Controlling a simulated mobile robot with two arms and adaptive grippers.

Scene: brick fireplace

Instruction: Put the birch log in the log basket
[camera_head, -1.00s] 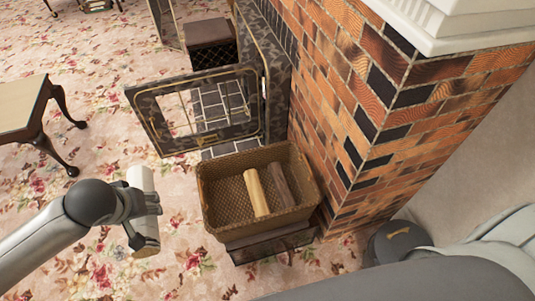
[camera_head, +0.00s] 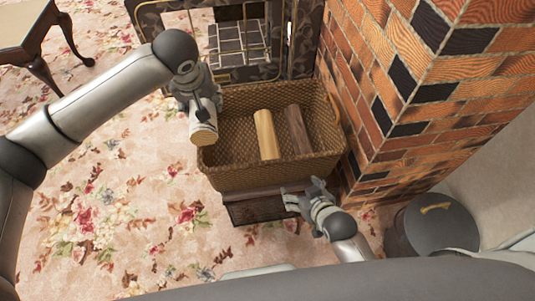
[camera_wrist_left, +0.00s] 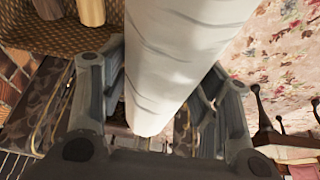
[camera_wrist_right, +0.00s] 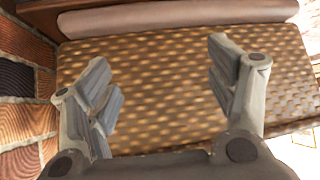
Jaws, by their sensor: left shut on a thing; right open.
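The birch log (camera_head: 203,133), white with a pale cut end, is held in my left gripper (camera_head: 197,100) at the left rim of the log basket. It fills the middle of the left wrist view (camera_wrist_left: 185,60) between the fingers. The woven log basket (camera_head: 228,168) holds a pale log (camera_head: 266,135) and a dark brown log (camera_head: 299,130). My right gripper (camera_head: 312,197) is open and empty at the basket's front side. In the right wrist view the basket's woven wall (camera_wrist_right: 165,85) lies in front of the open fingers (camera_wrist_right: 165,85).
The brick fireplace (camera_head: 400,90) stands right of the basket. A fire screen (camera_head: 290,35) stands behind it. A dark lidded bucket (camera_head: 430,230) is at the right. A wooden stool (camera_head: 25,35) is at the back left. Flowered carpet (camera_head: 120,200) is free at the left.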

